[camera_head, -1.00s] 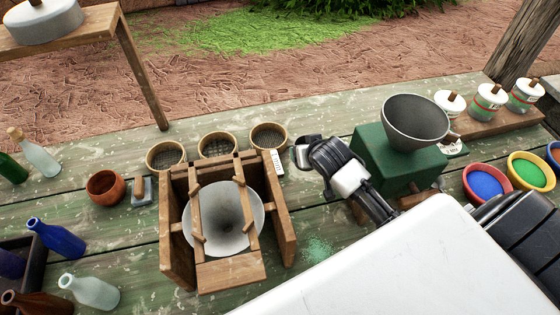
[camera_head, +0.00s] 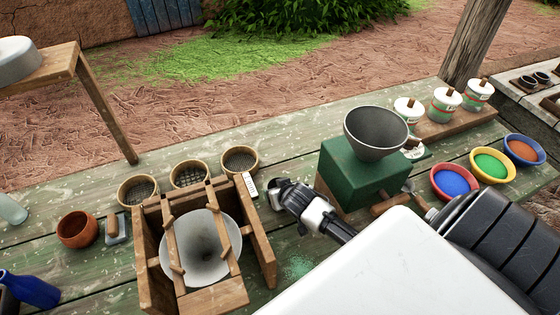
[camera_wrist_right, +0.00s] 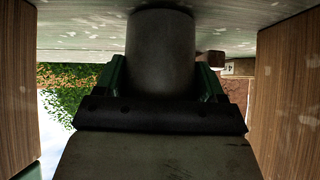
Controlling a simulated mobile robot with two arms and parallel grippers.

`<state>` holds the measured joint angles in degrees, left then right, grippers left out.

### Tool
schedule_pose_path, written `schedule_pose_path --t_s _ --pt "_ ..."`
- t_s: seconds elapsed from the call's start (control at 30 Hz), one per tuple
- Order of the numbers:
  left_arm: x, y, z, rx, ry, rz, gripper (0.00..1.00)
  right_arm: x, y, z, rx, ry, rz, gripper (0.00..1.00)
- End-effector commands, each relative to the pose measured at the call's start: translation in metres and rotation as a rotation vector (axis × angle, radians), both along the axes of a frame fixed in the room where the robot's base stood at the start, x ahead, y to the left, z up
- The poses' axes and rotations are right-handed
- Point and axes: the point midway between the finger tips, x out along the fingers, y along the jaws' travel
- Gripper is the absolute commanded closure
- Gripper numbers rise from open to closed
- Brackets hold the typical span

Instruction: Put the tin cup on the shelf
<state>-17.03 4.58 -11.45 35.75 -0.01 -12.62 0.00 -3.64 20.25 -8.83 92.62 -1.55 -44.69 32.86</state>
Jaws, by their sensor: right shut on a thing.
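My right gripper (camera_head: 275,191) reaches in from the lower right in the head view, over the green table between the wooden frame and the green mill. In the right wrist view the gripper (camera_wrist_right: 162,82) is shut on a dark grey, smooth, round-sided thing, which appears to be the tin cup (camera_wrist_right: 160,45). Its far end runs towards the top edge of that view, and I cannot see its rim. In the head view I cannot clearly make the cup out at the gripper. No shelf can be told for certain. My left gripper is not in view.
A wooden frame with a grey cone (camera_head: 205,245) stands left of my gripper, near several sieves (camera_head: 190,175). A green mill (camera_head: 365,175) with a grey hopper stands right. Bowls (camera_head: 490,165) and lidded jars (camera_head: 445,103) are further right. A wooden stand (camera_head: 105,110) is upper left.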

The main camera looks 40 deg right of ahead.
Motion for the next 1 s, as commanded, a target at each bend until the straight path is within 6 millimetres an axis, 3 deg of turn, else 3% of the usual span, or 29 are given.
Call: schedule_pose_path --t_s 0.07,0.1,0.27,0.67,1.0 --pt "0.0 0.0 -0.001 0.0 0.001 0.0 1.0 0.0 0.0 -0.003 0.0 0.0 0.0 0.57" --pt "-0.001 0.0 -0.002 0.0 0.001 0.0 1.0 0.0 0.0 -0.003 0.0 0.0 0.0 0.29" --pt "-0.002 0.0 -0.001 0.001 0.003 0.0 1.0 0.0 0.0 -0.003 0.0 0.0 0.0 0.05" --pt "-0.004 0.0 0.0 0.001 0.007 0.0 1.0 -0.004 0.001 0.004 0.0 0.002 0.0 0.05" --pt "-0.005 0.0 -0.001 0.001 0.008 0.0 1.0 -0.046 0.009 0.047 0.0 0.0 0.0 0.05"
